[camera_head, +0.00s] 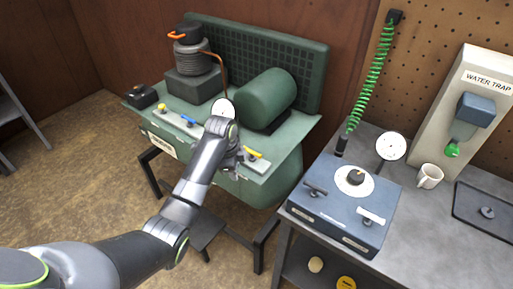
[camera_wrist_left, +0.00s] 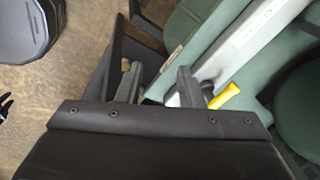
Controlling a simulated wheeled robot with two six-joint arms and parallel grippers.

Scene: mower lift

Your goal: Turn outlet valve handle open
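A yellow valve handle (camera_head: 253,153) sits at the right end of the grey strip on the front of the green compressor; it also shows in the left wrist view (camera_wrist_left: 225,96). No readable label tells me whether it is the outlet valve. A blue handle (camera_head: 188,119) sits further left on the strip. My left gripper (camera_head: 236,168) is beside the yellow handle, partly hidden by my own wrist. In the left wrist view its two fingers (camera_wrist_left: 158,80) are apart, and the yellow handle lies outside them, beyond the right finger. My right gripper is not in view.
The green compressor tank (camera_head: 268,97) and a gauge (camera_head: 223,108) stand close behind my wrist. A grey bench (camera_head: 427,226) at right carries a blue control box (camera_head: 345,205), a mug (camera_head: 429,176) and a tray. Open floor lies at the left.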

